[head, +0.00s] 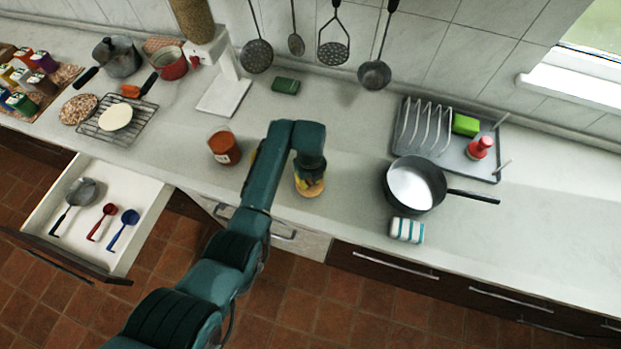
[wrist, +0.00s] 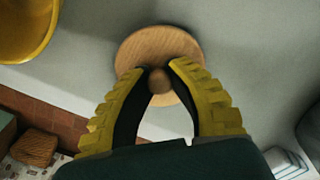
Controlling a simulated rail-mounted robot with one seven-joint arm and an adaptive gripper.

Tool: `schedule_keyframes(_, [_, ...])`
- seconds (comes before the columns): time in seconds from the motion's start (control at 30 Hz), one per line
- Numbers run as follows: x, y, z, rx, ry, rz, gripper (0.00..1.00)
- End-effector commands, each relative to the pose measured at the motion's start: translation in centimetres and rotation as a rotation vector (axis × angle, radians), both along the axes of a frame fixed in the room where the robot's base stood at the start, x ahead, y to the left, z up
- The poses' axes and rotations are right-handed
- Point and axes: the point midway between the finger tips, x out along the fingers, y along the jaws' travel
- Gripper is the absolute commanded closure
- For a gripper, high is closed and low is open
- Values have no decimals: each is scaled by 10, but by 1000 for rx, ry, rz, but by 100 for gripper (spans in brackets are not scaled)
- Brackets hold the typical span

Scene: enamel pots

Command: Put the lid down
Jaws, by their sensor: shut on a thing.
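The lid (wrist: 148,44) is a round, flat wooden disc with a round wooden knob (wrist: 160,82). In the wrist view, my gripper (wrist: 160,72) has its two yellow ribbed fingers shut on the knob. In the head view, my gripper (head: 311,182) points down over the counter's middle, and the lid's pale edge (head: 311,193) shows below it. The fingers hide part of the lid. I cannot tell whether the lid touches the counter or hangs just above it.
A yellow container (wrist: 22,28) stands left of the lid, mostly hidden by my arm in the head view. An orange-brown jar (head: 223,147) is further left. Bare counter (head: 350,150) lies between. A drawer (head: 85,225) stands open.

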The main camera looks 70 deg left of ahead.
Motion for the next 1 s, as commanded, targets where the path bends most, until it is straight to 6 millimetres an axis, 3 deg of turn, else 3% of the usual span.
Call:
schedule_keyframes(0.3, [1, 1, -3, 2, -2, 0, 100])
schedule_keyframes(0.33, [1, 1, -3, 3, -3, 0, 81])
schedule_keyframes(0.47, [1, 1, -2, 3, -3, 0, 57])
schedule_keyframes(0.77, [1, 1, 0, 3, -3, 0, 57])
schedule_keyframes(0.87, [1, 2, 11, 6, -4, 0, 57])
schedule_keyframes(1.0, [2, 2, 43, 8, -6, 0, 57])
